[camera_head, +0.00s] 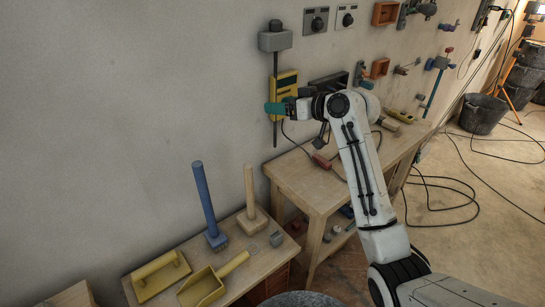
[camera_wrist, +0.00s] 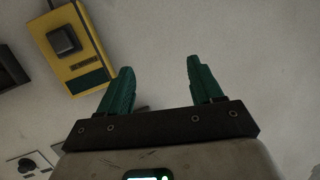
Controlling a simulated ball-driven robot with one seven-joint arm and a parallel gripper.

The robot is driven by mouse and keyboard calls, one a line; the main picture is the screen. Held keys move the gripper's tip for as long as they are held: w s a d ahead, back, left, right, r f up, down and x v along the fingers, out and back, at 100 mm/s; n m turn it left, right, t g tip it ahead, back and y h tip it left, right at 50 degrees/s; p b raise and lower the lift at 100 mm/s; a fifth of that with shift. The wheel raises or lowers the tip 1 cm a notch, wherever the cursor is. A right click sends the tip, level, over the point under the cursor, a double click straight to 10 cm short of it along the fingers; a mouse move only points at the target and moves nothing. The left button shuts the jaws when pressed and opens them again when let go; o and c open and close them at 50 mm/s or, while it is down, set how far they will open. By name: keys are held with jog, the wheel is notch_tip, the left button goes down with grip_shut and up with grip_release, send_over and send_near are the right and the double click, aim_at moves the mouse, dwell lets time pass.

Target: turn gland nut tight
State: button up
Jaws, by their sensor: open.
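The rod hangs from a grey wall box (camera_head: 275,41). I cannot make out a gland nut in either view; it may be too small or hidden by my gripper. A small brownish bit (camera_wrist: 143,108) shows just above the gripper's dark bar in the wrist view.
The yellow wall box (camera_head: 286,83) is close beside my gripper; it also shows in the wrist view (camera_wrist: 84,72). Two workbenches stand below, the nearer one (camera_head: 240,240) holding a blue-handled brush (camera_head: 206,205) and a yellow scoop (camera_head: 205,288). Black cables lie on the floor at right.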

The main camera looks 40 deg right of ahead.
jog(key=s+a+f+g, duration=0.1)
jog(key=s+a+f, duration=0.1)
jog(key=f, duration=0.3)
jog(key=s+a+f+g, duration=0.1)
jog(key=s+a+f, duration=0.2)
jog(key=a+f, duration=0.2)
jog(key=shift+f+m, duration=0.3)
jog(key=shift+f, duration=0.15)
